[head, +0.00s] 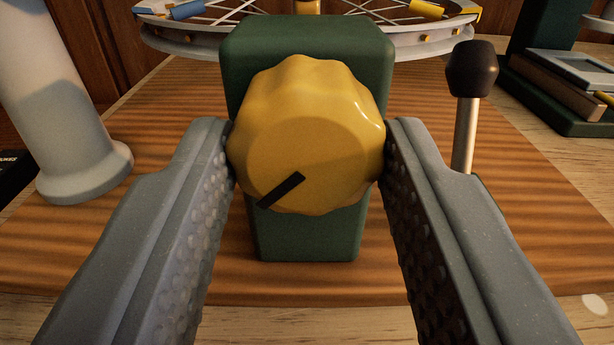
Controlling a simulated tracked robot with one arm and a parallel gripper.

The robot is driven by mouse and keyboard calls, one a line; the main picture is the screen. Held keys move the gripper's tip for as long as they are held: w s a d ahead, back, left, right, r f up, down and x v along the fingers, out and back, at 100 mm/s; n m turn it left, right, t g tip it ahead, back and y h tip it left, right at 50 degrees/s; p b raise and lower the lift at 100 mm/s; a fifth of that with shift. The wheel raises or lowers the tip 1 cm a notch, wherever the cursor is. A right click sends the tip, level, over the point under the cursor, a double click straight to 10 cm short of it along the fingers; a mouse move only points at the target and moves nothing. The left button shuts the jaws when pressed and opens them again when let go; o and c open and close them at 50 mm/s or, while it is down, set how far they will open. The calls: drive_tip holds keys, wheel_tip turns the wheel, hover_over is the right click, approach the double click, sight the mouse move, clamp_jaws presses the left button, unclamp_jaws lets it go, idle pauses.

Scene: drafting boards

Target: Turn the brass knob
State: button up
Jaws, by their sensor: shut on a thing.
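The brass knob (300,130) is in the middle of the head view. It is yellow with a scalloped rim, and a dark pointer mark on its face points to the lower left. It sits on the front of an upright green block (310,235). My gripper (307,150) is shut on the knob, with one grey finger against its left side and one against its right side. The dimpled inner pads face each other below the knob. The knob's shaft is hidden behind it.
The green block stands on a striped wooden board (500,250). A lever with a dark grip (471,70) rises close behind my right finger. A pale column (65,110) stands at left. A spoked wheel (190,38) is behind the block. A green stand with books (565,95) is at far right.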

drive_tip(key=o, duration=1)
drive_tip(key=shift+w+f, duration=0.1)
drive_tip(key=s+b, duration=1.2)
drive_tip(key=s, duration=0.2)
drive_tip(key=shift+w, duration=0.1)
